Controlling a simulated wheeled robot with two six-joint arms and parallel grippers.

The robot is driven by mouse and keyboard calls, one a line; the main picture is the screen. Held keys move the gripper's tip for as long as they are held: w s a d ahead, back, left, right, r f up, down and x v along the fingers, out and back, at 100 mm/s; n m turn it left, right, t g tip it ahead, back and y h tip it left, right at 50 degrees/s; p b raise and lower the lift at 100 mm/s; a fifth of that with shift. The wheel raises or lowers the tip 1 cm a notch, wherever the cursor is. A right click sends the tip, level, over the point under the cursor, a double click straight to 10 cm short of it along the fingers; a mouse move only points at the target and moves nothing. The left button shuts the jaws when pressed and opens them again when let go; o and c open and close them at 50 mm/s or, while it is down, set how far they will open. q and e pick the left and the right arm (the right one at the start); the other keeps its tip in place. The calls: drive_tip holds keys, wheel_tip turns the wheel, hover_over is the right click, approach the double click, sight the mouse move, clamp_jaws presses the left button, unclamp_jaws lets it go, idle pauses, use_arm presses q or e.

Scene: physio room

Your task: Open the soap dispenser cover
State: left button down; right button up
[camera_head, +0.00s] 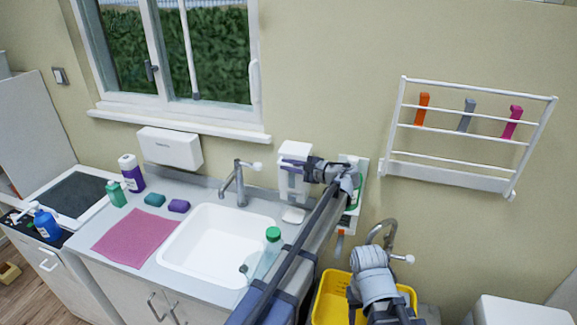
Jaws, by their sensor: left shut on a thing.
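The soap dispenser (294,153) is a white box on the wall behind the sink, right of the tap. My left gripper (286,164) reaches it from the right, with its fingers shut at the front of the dispenser cover (291,186). The fingers hide part of the cover, and it looks close to the dispenser body; I cannot tell how far it is tilted. My right arm shows at the lower right, over the yellow crate (331,299). Its gripper (355,298) is only partly visible, and its fingers are not clear.
The sink (205,245) has a tap (239,185) behind it. A green-capped bottle (272,236) stands at its right edge, partly behind my left arm. A wall rack (455,134) hangs right.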

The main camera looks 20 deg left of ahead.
use_arm(q)
drive_tip(key=shift+s+f, duration=0.1)
drive_tip(key=shift+s, duration=0.05)
idle(0.8)
drive_tip(key=s+f+n+y+b, duration=0.2)
drive_tip(key=f+b, duration=0.4)
drive_tip(key=b, duration=0.3)
drive_tip(key=s+f+n+t+y+b, duration=0.1)
drive_tip(key=s+f+n+b, duration=0.4)
drive_tip(key=b, duration=0.5)
drive_tip(key=s+f+n+y+b, duration=0.2)
drive_tip(key=s+f+n+b, duration=0.1)
drive_tip(key=f+n+b, duration=0.4)
drive_tip(key=shift+s+a+f+y+b, duration=0.2)
drive_tip(key=shift+s+f+y+b, duration=0.1)
drive_tip(key=shift+b, duration=1.35)
